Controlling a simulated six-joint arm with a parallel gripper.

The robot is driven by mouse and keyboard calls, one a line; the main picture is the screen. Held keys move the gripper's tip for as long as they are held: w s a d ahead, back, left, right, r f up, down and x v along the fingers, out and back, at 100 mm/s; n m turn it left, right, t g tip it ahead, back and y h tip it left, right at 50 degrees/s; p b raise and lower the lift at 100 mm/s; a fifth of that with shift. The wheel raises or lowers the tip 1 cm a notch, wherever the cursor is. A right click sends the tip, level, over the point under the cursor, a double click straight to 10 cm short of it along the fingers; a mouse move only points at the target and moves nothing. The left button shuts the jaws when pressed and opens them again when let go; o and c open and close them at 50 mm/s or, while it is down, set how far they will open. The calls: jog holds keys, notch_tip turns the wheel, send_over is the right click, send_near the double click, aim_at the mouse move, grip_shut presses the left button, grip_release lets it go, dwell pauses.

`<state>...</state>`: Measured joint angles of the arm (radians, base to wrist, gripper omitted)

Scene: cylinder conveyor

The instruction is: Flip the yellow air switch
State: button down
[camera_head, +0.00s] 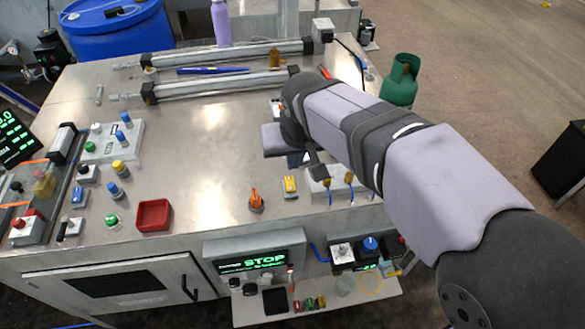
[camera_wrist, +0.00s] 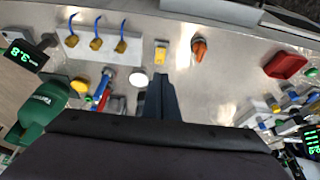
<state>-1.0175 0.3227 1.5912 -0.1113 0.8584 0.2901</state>
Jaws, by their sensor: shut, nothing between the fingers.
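A small yellow switch (camera_head: 290,186) sits on the metal table near its front edge, just right of an orange rotary handle (camera_head: 256,200). In the wrist view the yellow switch (camera_wrist: 161,53) is ahead of my fingertips, with the orange handle (camera_wrist: 199,50) to its right. My gripper (camera_wrist: 160,80) is shut and empty, its dark fingers together and apart from the switch in the picture. In the head view my arm comes in from the right and ends above the table behind the switch; the fingertips are hard to make out there. The switch's lever position is too small to tell.
A grey block with several brass fittings and blue tubes (camera_wrist: 95,40) stands close beside the yellow switch. A red tray (camera_head: 153,215) lies to the left. A green gas bottle (camera_head: 401,80) stands at the back right. The table middle is mostly clear.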

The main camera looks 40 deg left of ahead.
aim_at(289, 180)
jog(key=shift+s+d+r, duration=0.1)
jog(key=shift+s+r, duration=0.05)
jog(key=shift+r, duration=0.35)
jog(key=b, duration=0.1)
jog(key=w+b, duration=0.1)
jog(key=shift+a+r+b, duration=0.15)
jog(key=shift+a+b, duration=0.15)
dwell(0.3)
jog(key=p+x, duration=0.1)
jog(key=x, duration=0.3)
jog(key=p+x, duration=0.2)
jog(key=x, duration=0.3)
jog(key=p+x, duration=0.2)
jog(key=x, duration=0.2)
jog(key=shift+s+d+f, duration=0.2)
jog(key=shift+s+f, duration=0.05)
jog(key=shift+f, duration=0.3)
